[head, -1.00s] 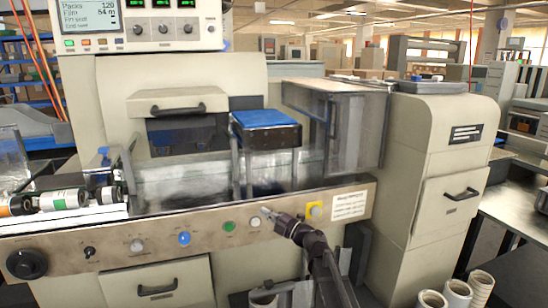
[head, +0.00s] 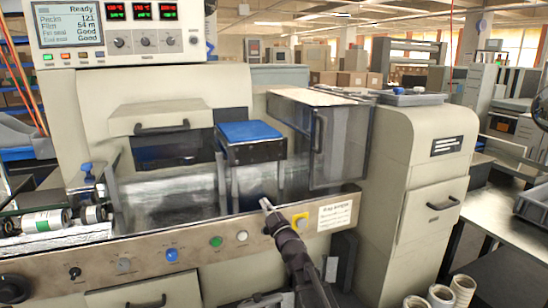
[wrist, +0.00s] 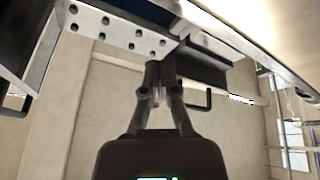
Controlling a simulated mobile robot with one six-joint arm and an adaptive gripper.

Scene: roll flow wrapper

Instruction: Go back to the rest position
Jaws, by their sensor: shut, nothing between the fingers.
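My gripper (head: 266,205) is in front of the wrapper's control panel (head: 140,256) in the head view, near the panel's right part. It is shut and empty. It points up and left, just right of the white button (head: 242,236) and left of the yellow switch plate (head: 300,224). I cannot tell whether it touches the panel. In the wrist view the closed fingers (wrist: 160,95) show below a perforated metal bracket (wrist: 115,30). The wrapper's display (head: 73,27) reads Ready, with Packs 121 and both seals Good.
A blue-topped block (head: 249,132) stands behind the panel, beside the clear guard (head: 318,130). Several rolls or bottles (head: 45,221) lie on the infeed at left. White film cores (head: 440,297) stand low at right. A bench (head: 505,240) is further right.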

